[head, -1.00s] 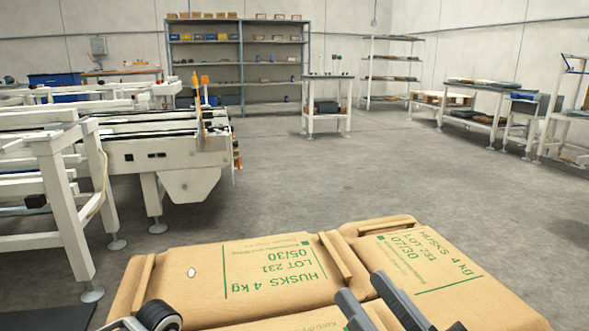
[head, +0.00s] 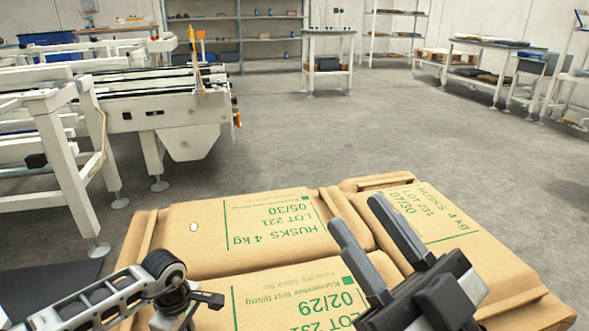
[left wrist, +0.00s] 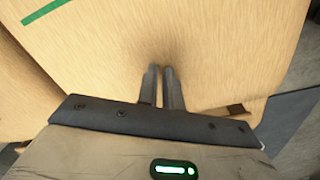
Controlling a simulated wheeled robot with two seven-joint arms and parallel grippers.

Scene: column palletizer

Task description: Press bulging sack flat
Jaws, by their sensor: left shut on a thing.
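Tan paper sacks lie side by side in a layer. The 05/30 sack (head: 265,228) is at the back left and the 07/30 sack (head: 432,205) at the right. The 02/29 sack (head: 285,290) is in front, partly hidden by my grippers. Which sack bulges is unclear. My left gripper (head: 205,300) is low over the front left of the sacks. In the left wrist view its narrow fingers (left wrist: 160,72) are nearly together against a sack's face (left wrist: 190,35), with a shallow dent there. My right gripper (head: 356,211) is above the sacks, its two fingers apart and empty.
A white conveyor (head: 165,115) stands at the left beyond a white frame (head: 62,165). Shelving (head: 240,45) and a small table (head: 328,65) are at the back, with benches (head: 485,65) at the right. The grey floor (head: 350,130) between is clear.

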